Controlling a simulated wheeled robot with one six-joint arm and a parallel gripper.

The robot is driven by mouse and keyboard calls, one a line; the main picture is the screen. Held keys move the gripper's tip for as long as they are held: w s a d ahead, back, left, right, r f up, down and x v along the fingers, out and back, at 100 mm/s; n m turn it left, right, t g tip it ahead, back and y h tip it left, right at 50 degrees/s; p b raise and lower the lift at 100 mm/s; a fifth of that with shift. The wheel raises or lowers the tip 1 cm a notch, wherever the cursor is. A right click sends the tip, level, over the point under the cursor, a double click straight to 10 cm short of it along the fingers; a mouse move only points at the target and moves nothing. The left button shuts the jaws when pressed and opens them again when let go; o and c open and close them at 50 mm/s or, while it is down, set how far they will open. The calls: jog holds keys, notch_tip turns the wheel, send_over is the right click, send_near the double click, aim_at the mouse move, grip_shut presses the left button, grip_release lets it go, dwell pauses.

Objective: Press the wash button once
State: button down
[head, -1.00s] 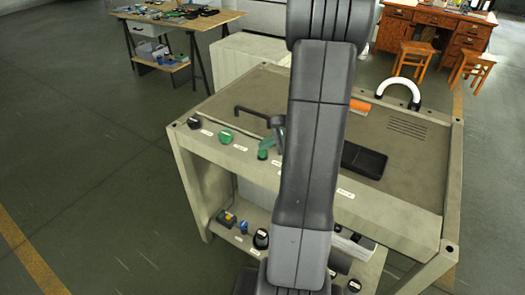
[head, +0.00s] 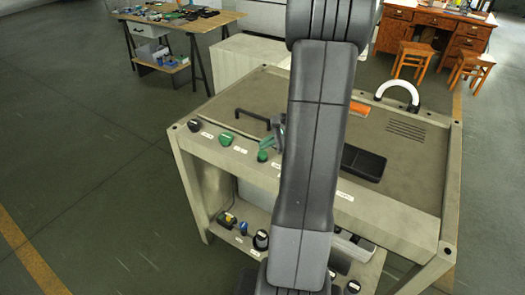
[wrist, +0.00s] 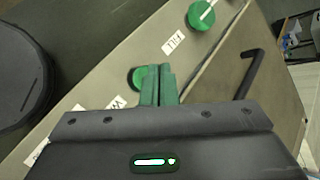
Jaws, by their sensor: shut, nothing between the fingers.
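The wash button is a round green button (head: 262,156) on the front strip of the grey bench. In the wrist view the green button (wrist: 135,77) shows beside and partly behind my fingertips. A partly covered label starting with W (wrist: 117,102) is next to it. My gripper (wrist: 157,72) has green fingers held together, with nothing between them. In the head view my gripper (head: 268,146) is just above the button, partly hidden by my arm. I cannot tell whether the fingertips touch the button.
A green knob (head: 226,138) with a FILL label (wrist: 173,42) and a black knob (head: 194,125) stand to the left.

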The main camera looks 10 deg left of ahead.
aim_at(266, 153)
jog(key=shift+r, duration=0.1)
notch_tip(266, 153, up, 5)
jog(key=p, duration=0.3)
jog(key=shift+p, duration=0.4)
dwell(0.7)
